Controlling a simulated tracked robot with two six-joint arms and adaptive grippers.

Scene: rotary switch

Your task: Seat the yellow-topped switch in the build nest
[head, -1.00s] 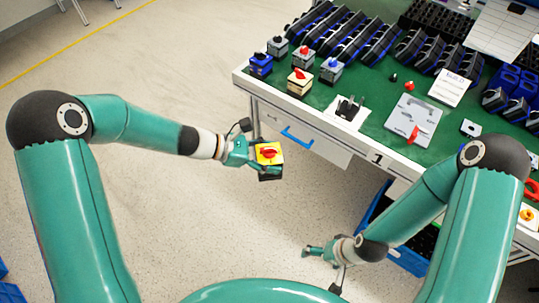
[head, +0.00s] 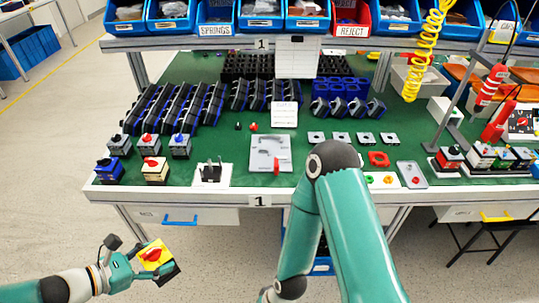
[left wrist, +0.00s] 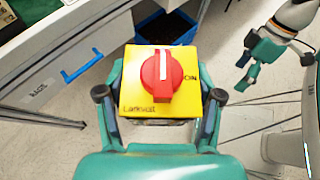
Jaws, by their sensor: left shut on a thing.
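The yellow-topped switch (head: 155,258) has a red knob and a dark body. My left gripper (head: 134,268) is shut on it and holds it tilted in the air, below and in front of the bench's left end. In the left wrist view the yellow top (left wrist: 134,88) faces the camera, with a finger on each side. A white plate with a black upright fixture (head: 211,173) sits at the bench's front edge; I cannot tell for sure that it is the build nest. My right gripper (left wrist: 262,50) hangs low beside the bench, its opening unclear.
Several finished switches (head: 154,169) stand at the bench's front left, left of the fixture. A grey plate with a red handle (head: 270,153) lies right of it. The bench's front edge (head: 150,195) lies between the held switch and the fixture. Blue bins (head: 261,15) line the back.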

